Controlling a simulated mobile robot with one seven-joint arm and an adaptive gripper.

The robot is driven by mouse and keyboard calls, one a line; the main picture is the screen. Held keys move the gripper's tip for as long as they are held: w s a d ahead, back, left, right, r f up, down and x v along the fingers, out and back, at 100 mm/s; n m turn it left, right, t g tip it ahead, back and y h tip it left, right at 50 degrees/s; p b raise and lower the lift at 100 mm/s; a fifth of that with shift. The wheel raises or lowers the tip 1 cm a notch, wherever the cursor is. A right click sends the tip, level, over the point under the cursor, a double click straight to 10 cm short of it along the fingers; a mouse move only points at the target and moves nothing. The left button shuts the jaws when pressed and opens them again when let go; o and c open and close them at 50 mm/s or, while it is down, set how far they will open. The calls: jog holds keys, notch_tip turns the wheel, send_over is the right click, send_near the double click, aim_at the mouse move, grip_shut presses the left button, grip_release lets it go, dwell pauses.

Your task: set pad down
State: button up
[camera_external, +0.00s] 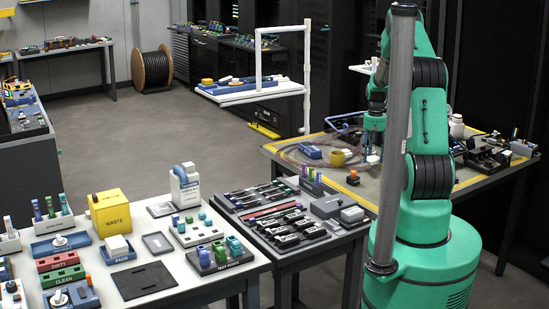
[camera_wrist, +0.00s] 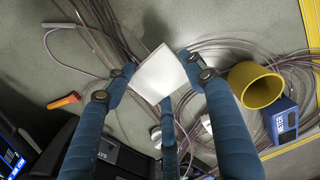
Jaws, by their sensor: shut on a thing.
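The white square pad (camera_wrist: 160,74) is between the fingertips of my gripper (camera_wrist: 158,76) in the wrist view, and the fingers are shut on it. It is held over the grey-green work mat with coiled cables behind it. In the external view my gripper (camera_external: 373,150) is low over the yellow-edged table (camera_external: 395,197) at the back right. The pad is too small there to make out clearly. Whether the pad touches the surface beneath I cannot tell.
A yellow cup (camera_wrist: 256,86) and a blue device (camera_wrist: 284,121) lie right of the pad. Coiled clear cables (camera_wrist: 205,60) spread around it. An orange-handled tool (camera_wrist: 64,100) lies left. On the front-left table stand a yellow waste bin (camera_external: 110,214) and a blue pads tray (camera_external: 119,257).

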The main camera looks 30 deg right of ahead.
aim_at(372, 158)
jog(key=shift+f+b, duration=0.35)
jog(key=shift+f, duration=1.45)
jog(key=shift+f, duration=0.15)
jog(key=o, duration=0.7)
jog(key=shift+o, duration=0.2)
notch_tip(372, 158, up, 12)
jog(key=p, duration=0.3)
jog(key=shift+r, duration=0.25)
